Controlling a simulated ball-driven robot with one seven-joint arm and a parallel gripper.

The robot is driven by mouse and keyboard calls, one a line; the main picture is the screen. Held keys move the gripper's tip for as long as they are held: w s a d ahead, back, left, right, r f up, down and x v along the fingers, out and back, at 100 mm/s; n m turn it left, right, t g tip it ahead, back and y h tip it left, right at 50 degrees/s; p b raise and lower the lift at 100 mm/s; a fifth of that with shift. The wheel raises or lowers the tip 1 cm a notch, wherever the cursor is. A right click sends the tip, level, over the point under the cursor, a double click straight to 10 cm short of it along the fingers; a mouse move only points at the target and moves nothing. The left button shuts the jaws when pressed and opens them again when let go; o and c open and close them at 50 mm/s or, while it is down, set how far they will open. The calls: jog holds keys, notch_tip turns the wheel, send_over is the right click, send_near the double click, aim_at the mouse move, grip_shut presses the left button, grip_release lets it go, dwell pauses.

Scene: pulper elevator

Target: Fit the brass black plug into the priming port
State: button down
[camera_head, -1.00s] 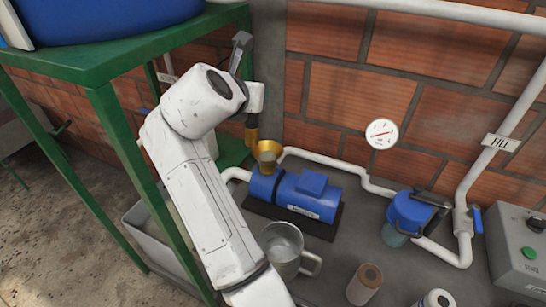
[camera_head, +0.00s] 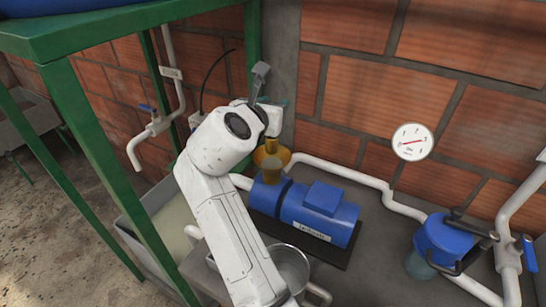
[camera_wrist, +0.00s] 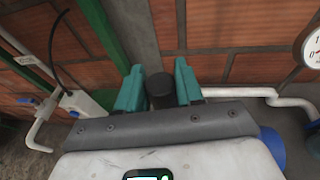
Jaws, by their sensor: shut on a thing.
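My gripper (camera_head: 273,122) is shut on the plug, mostly hidden by my arm in the head view. In the wrist view the plug's black top (camera_wrist: 159,88) stands between the two teal fingers (camera_wrist: 158,86). In the head view the plug's brass lower part (camera_head: 270,145) shows below my gripper, at the mouth of the brass funnel-shaped priming port (camera_head: 284,155). The port sits at the left end of the blue pump (camera_head: 317,208). I cannot tell how deep the plug sits in the port.
A green frame (camera_head: 95,125) stands close on the left. White pipes (camera_head: 340,173) run behind the pump below a round gauge (camera_head: 412,142). A blue strainer (camera_head: 440,240) is on the right. A metal jug (camera_head: 290,268) stands in front, partly behind my arm.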

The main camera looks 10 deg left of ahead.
aim_at(269, 141)
notch_tip(269, 141, down, 8)
jog(key=shift+f, duration=0.25)
jog(key=c, duration=0.7)
grip_release()
jog(key=v, duration=1.2)
